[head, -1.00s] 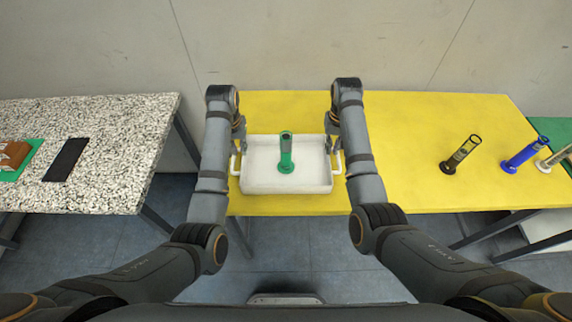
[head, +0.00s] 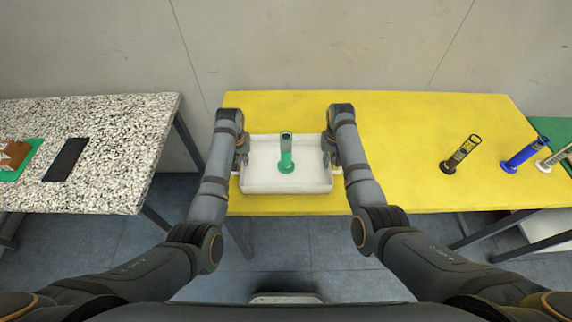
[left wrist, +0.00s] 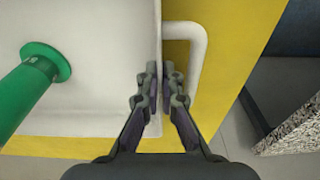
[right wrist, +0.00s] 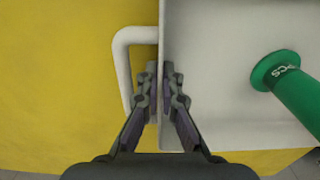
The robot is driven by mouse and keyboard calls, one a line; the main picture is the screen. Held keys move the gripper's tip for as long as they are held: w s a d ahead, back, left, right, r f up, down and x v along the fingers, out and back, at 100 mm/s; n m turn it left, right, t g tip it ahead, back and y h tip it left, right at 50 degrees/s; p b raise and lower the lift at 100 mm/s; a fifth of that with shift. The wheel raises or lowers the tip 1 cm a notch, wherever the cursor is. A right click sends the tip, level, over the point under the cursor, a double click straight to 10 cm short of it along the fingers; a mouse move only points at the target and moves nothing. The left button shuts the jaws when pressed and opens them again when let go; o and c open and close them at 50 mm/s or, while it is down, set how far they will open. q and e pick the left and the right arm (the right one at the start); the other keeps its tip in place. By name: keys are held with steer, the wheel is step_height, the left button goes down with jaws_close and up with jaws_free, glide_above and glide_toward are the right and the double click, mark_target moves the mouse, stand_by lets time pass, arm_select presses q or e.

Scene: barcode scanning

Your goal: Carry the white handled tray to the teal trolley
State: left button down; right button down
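The white handled tray (head: 262,186) sits on the yellow table (head: 300,108), with a green cylinder (head: 286,153) standing upright in it. My left gripper (left wrist: 160,82) is at the tray's left wall, one finger on each side of it, beside the white handle (left wrist: 203,50). My right gripper (right wrist: 160,82) straddles the right wall the same way, beside the other handle (right wrist: 122,62). Both grippers look closed on the walls rather than on the handle bars. I cannot identify a teal trolley in these views.
A dark cylinder (head: 460,154), a blue cylinder (head: 524,154) and a pale cylinder (head: 556,157) stand to the right. A green surface (head: 553,130) is cut off at the right edge. A speckled table (head: 110,125) holding a dark flat item (head: 65,160) stands left.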

stand_by(0.5)
